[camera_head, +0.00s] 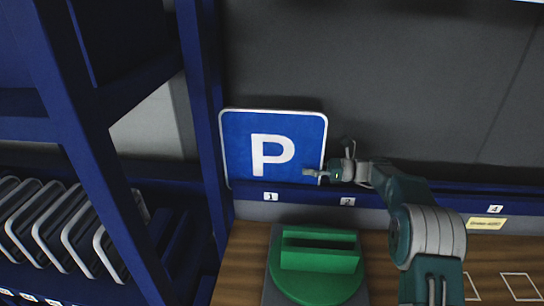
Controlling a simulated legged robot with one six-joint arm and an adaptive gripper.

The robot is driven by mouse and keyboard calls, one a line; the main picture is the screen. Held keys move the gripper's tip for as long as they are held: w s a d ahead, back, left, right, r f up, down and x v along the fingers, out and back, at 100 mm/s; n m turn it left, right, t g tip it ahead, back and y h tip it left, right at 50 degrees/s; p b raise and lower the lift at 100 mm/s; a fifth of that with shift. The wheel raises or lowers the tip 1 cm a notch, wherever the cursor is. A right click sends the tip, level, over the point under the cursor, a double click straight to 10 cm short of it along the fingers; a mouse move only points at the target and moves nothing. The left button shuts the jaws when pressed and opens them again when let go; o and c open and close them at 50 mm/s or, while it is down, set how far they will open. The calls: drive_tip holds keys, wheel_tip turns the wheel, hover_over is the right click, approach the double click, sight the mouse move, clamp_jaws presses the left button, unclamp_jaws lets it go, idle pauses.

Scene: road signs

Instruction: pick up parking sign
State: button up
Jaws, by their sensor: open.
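The parking sign (240,145) is a blue square plate with a white border and a white letter P. It stands upright on the dark blue shelf ledge, above the label 1, leaning near the grey back wall. My gripper (318,174) is at the sign's lower right edge, with its fingers pointing left and overlapping the edge in the picture. The gripper is open. I cannot tell whether a finger touches the sign or whether the edge lies between the fingers.
A green round stand (318,284) with a slotted block sits on the wooden table (240,262) below the ledge. A blue rack (88,130) on the left holds several upright plates (62,232). The ledge (480,190) right of my gripper looks empty.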

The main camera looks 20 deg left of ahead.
clamp_jaws()
drive_tip(key=shift+r, duration=0.1)
